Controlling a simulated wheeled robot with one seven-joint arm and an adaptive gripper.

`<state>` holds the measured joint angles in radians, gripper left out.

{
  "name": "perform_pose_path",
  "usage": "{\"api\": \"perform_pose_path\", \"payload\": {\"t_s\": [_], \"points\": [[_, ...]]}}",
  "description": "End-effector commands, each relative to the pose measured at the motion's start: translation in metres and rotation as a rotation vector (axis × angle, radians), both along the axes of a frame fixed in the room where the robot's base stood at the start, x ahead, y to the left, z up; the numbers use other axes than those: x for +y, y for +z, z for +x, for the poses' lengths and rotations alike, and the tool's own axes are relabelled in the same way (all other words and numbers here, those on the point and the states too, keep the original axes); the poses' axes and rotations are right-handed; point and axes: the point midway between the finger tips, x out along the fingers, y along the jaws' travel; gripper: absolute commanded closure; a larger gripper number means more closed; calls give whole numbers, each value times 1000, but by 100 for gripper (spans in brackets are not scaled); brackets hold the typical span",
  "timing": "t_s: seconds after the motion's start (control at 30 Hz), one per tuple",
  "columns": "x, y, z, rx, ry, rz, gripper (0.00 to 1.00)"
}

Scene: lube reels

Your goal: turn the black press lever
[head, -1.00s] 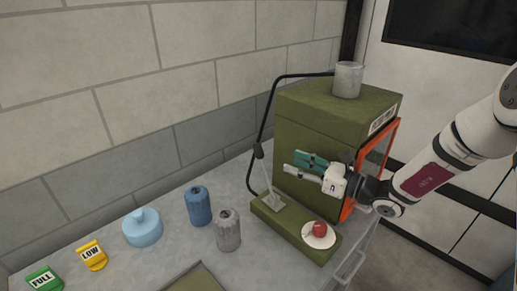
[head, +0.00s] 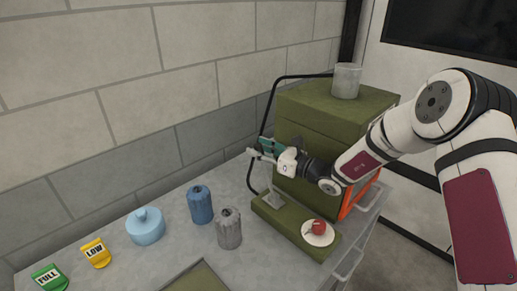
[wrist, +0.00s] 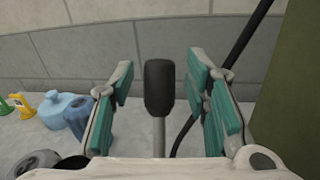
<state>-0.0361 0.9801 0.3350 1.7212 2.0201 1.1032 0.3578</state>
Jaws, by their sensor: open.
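The press lever has a black grip (wrist: 160,88) on a grey rod. In the wrist view it stands upright between my two teal-padded fingers, with a gap visible on each side. In the head view its rod and grey foot (head: 273,197) rise from the green base of the press (head: 335,115); the grip is mostly hidden by my gripper. My gripper (head: 261,150) is open around the upper part of the lever, in front of the press box.
A black hose (head: 268,108) curves behind the lever. A red knob (head: 318,226) on a white disc sits on the base. A grey canister (head: 229,229), blue canister (head: 200,205) and light blue pot (head: 145,226) stand left.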

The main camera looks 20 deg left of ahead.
Motion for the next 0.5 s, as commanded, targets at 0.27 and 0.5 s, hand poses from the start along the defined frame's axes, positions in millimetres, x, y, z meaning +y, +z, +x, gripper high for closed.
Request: {"api": "perform_pose_path", "payload": {"t_s": [0.27,0.5], "points": [[6,0,2,-1,-1,-1,57],[6,0,2,0,0,0,84]]}}
